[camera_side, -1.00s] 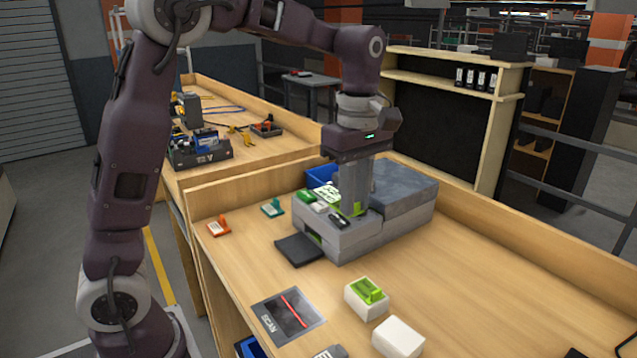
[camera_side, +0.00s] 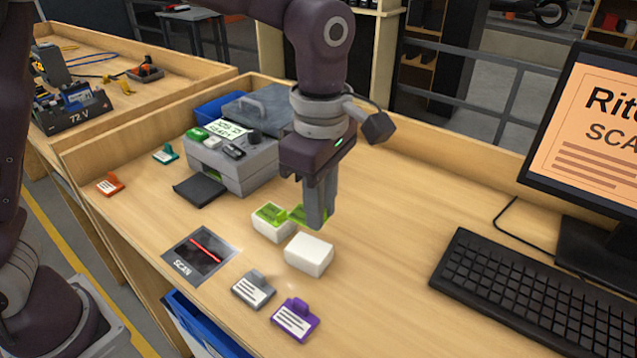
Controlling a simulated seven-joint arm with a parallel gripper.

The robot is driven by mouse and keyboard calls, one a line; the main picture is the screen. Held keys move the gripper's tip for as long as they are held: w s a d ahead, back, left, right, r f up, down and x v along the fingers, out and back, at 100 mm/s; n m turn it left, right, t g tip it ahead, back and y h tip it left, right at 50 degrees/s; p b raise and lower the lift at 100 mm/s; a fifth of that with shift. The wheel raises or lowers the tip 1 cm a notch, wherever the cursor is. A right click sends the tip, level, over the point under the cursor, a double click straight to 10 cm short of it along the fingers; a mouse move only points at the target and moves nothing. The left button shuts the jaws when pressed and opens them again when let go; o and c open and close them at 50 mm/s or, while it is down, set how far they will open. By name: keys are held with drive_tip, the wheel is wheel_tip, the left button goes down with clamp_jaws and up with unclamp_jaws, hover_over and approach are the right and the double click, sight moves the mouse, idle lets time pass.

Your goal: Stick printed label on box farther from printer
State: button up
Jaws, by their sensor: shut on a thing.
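My gripper (camera_side: 318,218) is shut on a bright green label (camera_side: 299,215), which sticks out to the left of its fingers. They are just above and behind a bare white box (camera_side: 309,255); I cannot tell how far apart they are. A second white box (camera_side: 270,229) stands to its left, nearer the printer, and has a green label (camera_side: 269,212) on top. The grey printer (camera_side: 235,168), with a lit display, stands farther back on the left.
A scan pad (camera_side: 200,250) lies left of the boxes. Grey (camera_side: 253,290) and purple (camera_side: 295,320) tags lie in front; orange (camera_side: 110,184) and teal (camera_side: 166,154) tags lie at left. A keyboard (camera_side: 525,300) and monitor (camera_side: 590,160) stand right. The bench between is clear.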

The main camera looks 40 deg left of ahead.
sight(320, 252)
drive_tip(key=shift+f, duration=3)
drive_tip(key=shift+f, duration=0.45)
idle(0.7)
drive_tip(key=o, duration=0.8)
drive_tip(key=shift+c, duration=0.2)
drive_tip(key=o, duration=0.4)
drive_tip(key=shift+r, duration=3.5)
